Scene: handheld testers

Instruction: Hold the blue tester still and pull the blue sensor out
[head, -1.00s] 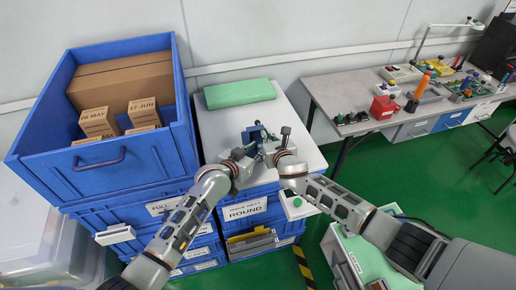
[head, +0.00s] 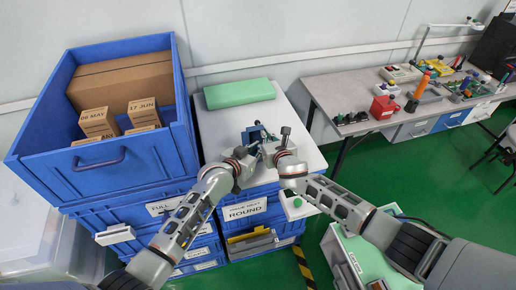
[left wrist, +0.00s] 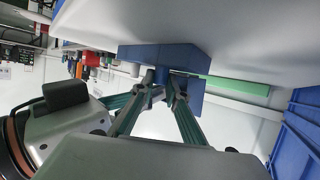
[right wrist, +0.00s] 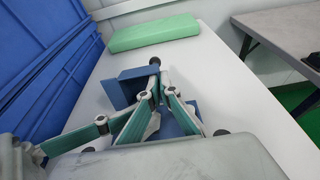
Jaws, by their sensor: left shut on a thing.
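The blue tester (head: 255,133) stands on the white top, partly hidden by both grippers. It also shows in the left wrist view (left wrist: 150,54) and the right wrist view (right wrist: 122,88). My left gripper (head: 246,152) is shut on the blue tester; its fingertips (left wrist: 164,92) meet against a blue part. My right gripper (head: 278,146) is close beside it at the right. Its fingertips (right wrist: 155,84) are near each other at the tester, and what lies between them is hidden. I cannot make out the blue sensor apart from the tester.
A green block (head: 240,93) lies behind on the white top (head: 216,128). A big blue crate (head: 120,165) with boxes stands at the left. A grey bench (head: 350,92) with several tools is at the right. The white top is clear around the tester.

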